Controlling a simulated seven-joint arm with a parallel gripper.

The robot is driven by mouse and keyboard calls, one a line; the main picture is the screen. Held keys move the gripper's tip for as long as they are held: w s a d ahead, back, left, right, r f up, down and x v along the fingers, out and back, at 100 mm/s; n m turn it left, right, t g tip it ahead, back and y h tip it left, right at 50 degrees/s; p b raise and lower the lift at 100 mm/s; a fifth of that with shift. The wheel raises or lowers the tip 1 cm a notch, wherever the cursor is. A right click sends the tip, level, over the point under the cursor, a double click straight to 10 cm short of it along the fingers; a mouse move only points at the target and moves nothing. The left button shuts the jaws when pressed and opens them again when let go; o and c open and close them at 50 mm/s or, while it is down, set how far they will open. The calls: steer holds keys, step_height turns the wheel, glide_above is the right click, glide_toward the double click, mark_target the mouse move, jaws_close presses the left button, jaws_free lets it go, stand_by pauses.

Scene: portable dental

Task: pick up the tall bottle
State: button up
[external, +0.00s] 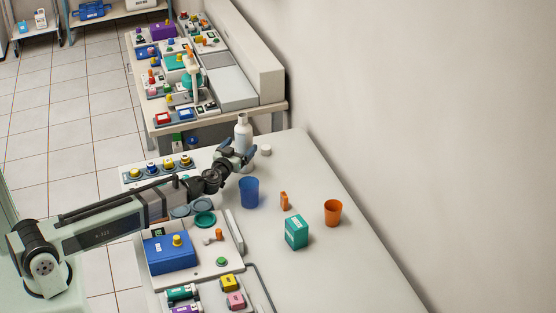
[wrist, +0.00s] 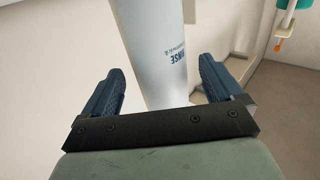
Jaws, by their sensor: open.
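The tall bottle (external: 243,133) is white and stands upright at the far end of the table. In the wrist view the bottle (wrist: 160,50) is pale, with dark blue lettering that reads "RINSE" upside down. My gripper (external: 239,159) is at the bottle in the external view. In the wrist view my gripper (wrist: 163,85) is open, with one blue finger on each side of the bottle and a visible gap at both sides. The bottle's lower part is partly hidden by the gripper in the external view.
A translucent blue cup (external: 249,192) stands close in front of the bottle. A small white round item (external: 265,150) lies to its right. An orange cup (external: 333,212), a teal box (external: 296,232) and a small orange item (external: 284,201) stand nearer. The table's right side is clear.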

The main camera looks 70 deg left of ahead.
steer(key=x, duration=0.5)
steer(key=shift+c, duration=0.2)
steer(key=c, duration=1.1)
steer(key=shift+r, duration=0.2)
steer(key=shift+c, duration=0.2)
